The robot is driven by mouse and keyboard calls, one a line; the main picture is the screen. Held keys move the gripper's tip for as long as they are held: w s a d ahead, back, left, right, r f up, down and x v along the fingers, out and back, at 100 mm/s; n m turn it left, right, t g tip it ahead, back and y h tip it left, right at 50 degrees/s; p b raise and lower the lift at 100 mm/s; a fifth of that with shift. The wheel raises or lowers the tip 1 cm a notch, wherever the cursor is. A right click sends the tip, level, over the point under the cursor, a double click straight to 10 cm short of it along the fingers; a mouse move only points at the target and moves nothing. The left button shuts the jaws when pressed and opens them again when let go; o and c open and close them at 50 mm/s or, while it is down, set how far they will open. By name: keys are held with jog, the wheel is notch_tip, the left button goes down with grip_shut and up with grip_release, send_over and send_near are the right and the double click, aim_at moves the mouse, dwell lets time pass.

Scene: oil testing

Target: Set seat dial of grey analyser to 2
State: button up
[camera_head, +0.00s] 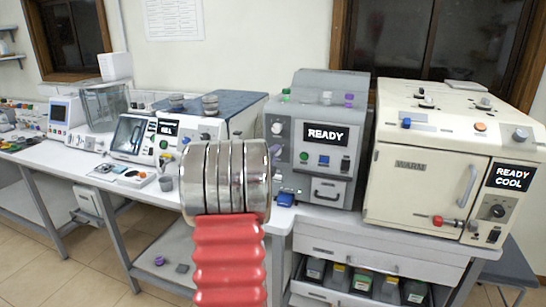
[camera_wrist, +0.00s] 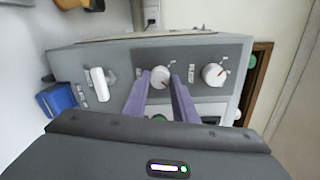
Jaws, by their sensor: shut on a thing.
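The grey analyser (camera_head: 310,165) stands on the bench right of centre in the head view, its screen reading READY. In the wrist view its grey panel (camera_wrist: 120,62) carries a round white dial (camera_wrist: 159,73) with a red mark, between the two purple fingers of my gripper (camera_wrist: 160,84). The fingers are shut on this dial from both sides. A second white dial (camera_wrist: 213,75) with a red mark is to its right, and a long white knob (camera_wrist: 100,84) to its left. The dial labels are too small to read surely.
A cream oven (camera_head: 425,180) with WARM and READY COOL lettering stands close on the right. A white analyser (camera_head: 190,128) and small items are on the bench to the left. A blue block (camera_wrist: 57,99) shows beside the panel in the wrist view. Drawers (camera_head: 370,255) are below.

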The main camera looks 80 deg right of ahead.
jog(key=shift+s+f, duration=0.1)
jog(key=shift+s, duration=0.05)
jog(key=o, duration=1)
jog(key=shift+o, duration=0.2)
jog(key=shift+a, duration=0.1)
jog(key=w+a, duration=0.1)
jog(key=a, duration=1.2)
jog(key=shift+w+a+r, duration=0.25)
